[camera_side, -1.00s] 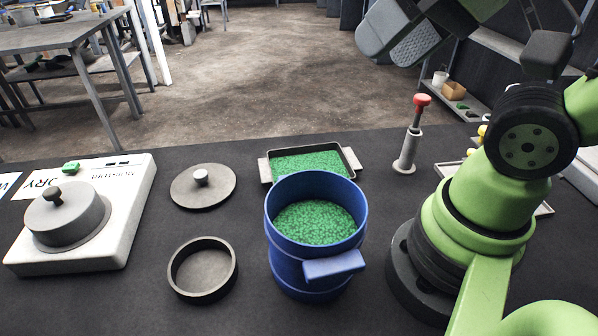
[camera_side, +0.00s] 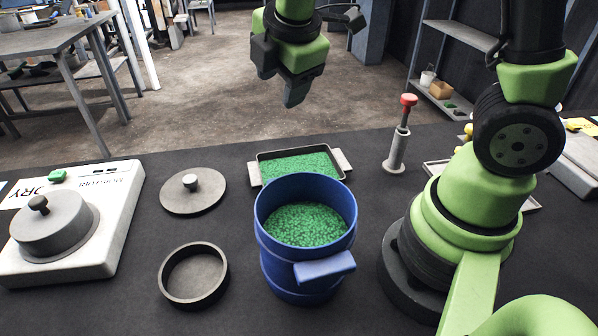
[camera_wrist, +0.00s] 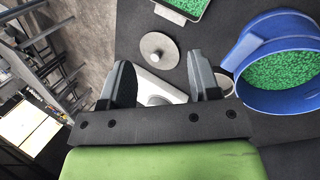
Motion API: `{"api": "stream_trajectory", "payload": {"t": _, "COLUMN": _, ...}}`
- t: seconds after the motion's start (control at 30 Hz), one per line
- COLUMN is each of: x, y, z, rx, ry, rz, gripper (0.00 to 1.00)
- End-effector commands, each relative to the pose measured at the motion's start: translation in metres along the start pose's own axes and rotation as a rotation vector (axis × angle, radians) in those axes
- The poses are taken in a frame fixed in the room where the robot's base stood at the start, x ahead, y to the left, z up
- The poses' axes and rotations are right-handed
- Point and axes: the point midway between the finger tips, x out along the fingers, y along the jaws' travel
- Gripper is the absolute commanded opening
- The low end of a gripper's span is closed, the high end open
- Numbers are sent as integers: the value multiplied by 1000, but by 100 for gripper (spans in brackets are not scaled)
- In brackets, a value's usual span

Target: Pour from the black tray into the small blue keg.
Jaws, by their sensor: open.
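The black tray (camera_side: 263,157) lies on the dark table behind the keg, with light side handles and green granules in it. A corner of it shows at the top of the wrist view (camera_wrist: 204,17). The small blue keg (camera_side: 268,258) stands upright in front of the tray, open at the top, with green granules inside and a blue handle at its front. It is at the right in the wrist view (camera_wrist: 247,48). My gripper (camera_side: 293,98) hangs above and behind the tray, well clear of it. Its two fingers are apart and empty in the wrist view (camera_wrist: 165,85).
A white machine (camera_side: 105,225) with a lidded pot stands at the far left. A red-topped plunger (camera_side: 396,150) stands right of the tray. Table between lid and tray is clear.

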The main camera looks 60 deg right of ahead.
Motion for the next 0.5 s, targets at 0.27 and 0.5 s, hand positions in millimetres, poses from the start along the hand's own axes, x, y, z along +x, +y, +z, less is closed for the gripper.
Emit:
{"api": "stream_trajectory", "payload": {"t": 0.27, "x": 96, "y": -1, "z": -40, "rx": -867, "ry": -36, "rz": -67, "gripper": 56}}
{"api": "stream_trajectory", "payload": {"t": 0.5, "x": 129, "y": -8, "z": -51, "rx": -1130, "ry": -22, "rz": -86, "gripper": 56}}
